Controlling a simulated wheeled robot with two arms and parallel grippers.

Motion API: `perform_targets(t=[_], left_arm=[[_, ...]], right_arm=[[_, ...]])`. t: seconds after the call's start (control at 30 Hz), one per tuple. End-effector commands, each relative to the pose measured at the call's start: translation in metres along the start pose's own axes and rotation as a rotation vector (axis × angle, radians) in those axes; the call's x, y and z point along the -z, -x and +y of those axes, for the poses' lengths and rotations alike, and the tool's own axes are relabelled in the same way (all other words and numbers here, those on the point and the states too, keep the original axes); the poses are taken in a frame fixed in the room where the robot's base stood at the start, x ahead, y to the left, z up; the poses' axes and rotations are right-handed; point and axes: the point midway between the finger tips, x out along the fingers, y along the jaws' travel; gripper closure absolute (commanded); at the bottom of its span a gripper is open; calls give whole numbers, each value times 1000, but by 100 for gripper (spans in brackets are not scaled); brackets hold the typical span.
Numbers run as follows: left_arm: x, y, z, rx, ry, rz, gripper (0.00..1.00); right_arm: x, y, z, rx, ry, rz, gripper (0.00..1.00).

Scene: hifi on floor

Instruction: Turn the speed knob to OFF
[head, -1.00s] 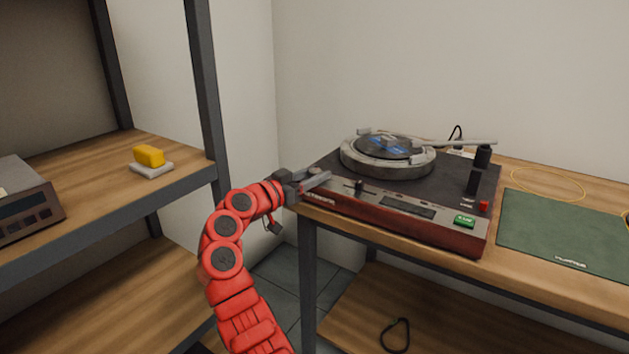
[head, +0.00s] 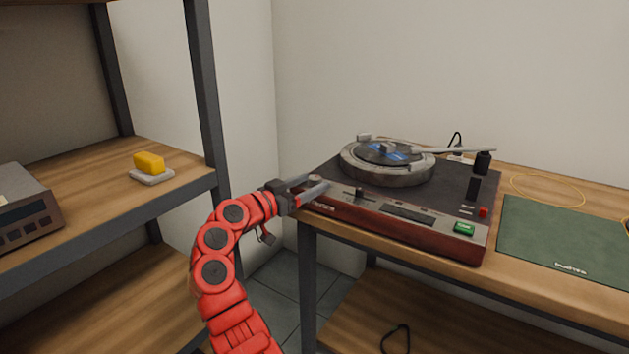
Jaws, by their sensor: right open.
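The turntable (head: 400,222) stands on the wooden table, with a dark top, a red-brown front edge and a grey control strip. My left gripper is not in view.
A record (head: 385,152) lies on the platter, with the tonearm (head: 450,150) behind it. A green mat (head: 560,235) lies to the right. A shelf on the left holds a yellow block (head: 149,162) and a grey device (head: 25,208).

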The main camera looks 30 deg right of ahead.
Motion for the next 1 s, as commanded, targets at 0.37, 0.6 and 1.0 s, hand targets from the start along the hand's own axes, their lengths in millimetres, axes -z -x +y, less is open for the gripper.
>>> perform_targets(t=[0.37,0.6,1.0], left_arm=[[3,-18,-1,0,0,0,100],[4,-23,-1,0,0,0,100],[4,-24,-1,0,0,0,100]], right_arm=[[3,100,-2,9,-1,1,31],[2,143,-1,6,-1,1,31],[1,156,0,3,-3,1,31]])
